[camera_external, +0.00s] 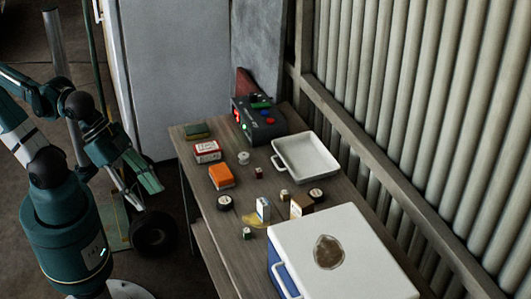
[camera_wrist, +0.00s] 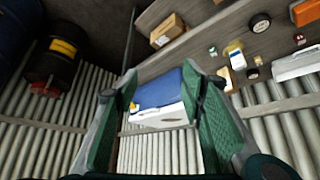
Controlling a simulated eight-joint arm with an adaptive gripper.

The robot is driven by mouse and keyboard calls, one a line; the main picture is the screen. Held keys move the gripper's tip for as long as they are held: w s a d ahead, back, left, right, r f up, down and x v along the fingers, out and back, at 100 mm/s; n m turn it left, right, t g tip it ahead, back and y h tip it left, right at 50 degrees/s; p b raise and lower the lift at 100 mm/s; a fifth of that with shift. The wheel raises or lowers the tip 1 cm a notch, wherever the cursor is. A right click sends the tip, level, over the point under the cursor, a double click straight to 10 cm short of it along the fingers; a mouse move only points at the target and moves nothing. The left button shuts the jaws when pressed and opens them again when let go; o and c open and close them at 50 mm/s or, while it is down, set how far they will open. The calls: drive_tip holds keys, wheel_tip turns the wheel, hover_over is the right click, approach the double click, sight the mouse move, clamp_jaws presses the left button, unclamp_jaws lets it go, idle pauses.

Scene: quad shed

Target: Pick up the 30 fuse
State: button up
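Three small blocks that look like fuses stand on the workbench: a green one (camera_external: 247,233) at the front edge, a yellowish one (camera_external: 284,195) near the middle and a red one (camera_external: 258,172) farther back. Their numbers are too small to read, so I cannot tell which is the 30 fuse. The wrist view also shows the green block (camera_wrist: 213,51) and the red block (camera_wrist: 299,38) at upper right. My gripper (camera_external: 150,180) hangs left of the bench, apart from all blocks. In the wrist view its fingers (camera_wrist: 160,82) are spread and empty.
A white-lidded blue cooler (camera_external: 340,250) fills the bench's near end. A white tray (camera_external: 306,155), a charger box (camera_external: 258,122), an orange box (camera_external: 221,176), a small carton (camera_external: 263,209) and black rolls (camera_external: 224,202) crowd the bench (camera_external: 330,202). A corrugated wall (camera_external: 430,120) stands behind.

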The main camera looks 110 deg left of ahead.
drive_tip(key=c, duration=0.3)
drive_tip(key=shift+c, duration=0.2)
